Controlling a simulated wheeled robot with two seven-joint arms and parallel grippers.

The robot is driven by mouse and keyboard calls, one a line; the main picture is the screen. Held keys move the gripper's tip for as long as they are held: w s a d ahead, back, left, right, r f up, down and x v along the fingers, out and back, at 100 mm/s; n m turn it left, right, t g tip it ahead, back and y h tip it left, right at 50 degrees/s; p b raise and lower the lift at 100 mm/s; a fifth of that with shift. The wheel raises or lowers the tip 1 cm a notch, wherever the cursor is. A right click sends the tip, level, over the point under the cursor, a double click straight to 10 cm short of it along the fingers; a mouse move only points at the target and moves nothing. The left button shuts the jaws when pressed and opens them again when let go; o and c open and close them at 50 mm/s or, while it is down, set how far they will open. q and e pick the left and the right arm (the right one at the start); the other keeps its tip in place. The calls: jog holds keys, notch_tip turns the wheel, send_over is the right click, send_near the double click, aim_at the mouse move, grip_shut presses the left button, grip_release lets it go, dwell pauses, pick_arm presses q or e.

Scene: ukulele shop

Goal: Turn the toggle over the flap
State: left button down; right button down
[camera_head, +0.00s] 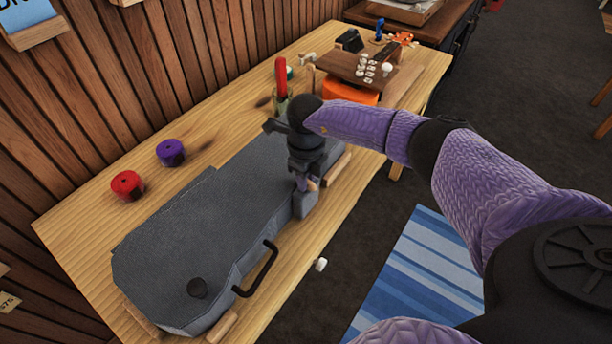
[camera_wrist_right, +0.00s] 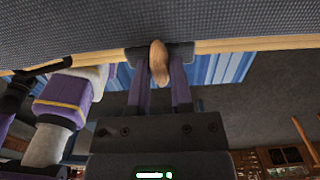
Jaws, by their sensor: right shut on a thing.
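A grey instrument case (camera_head: 185,240) lies on the wooden bench. A small grey flap (camera_head: 305,205) hangs over its front edge near the right end. My right gripper (camera_head: 304,183) points down at this flap and hides part of it. It is shut on a small tan wooden toggle (camera_head: 312,185). In the right wrist view the toggle (camera_wrist_right: 159,64) sits between the fingertips, close under the case's dark textured side (camera_wrist_right: 90,35). It looks lengthwise along the fingers there. My left gripper is not in view.
The case has a black handle (camera_head: 258,270) and a dark round knob (camera_head: 198,288). Red (camera_head: 127,185) and purple (camera_head: 170,152) rolls lie behind it. A cup with a red-handled tool (camera_head: 281,78) and a brown board (camera_head: 362,68) stand at the bench's far end.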

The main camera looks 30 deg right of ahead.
jog(key=c, duration=0.5)
grip_release()
notch_tip(320, 180, up, 10)
jog(key=shift+f+p, duration=0.1)
jog(key=shift+p, duration=1)
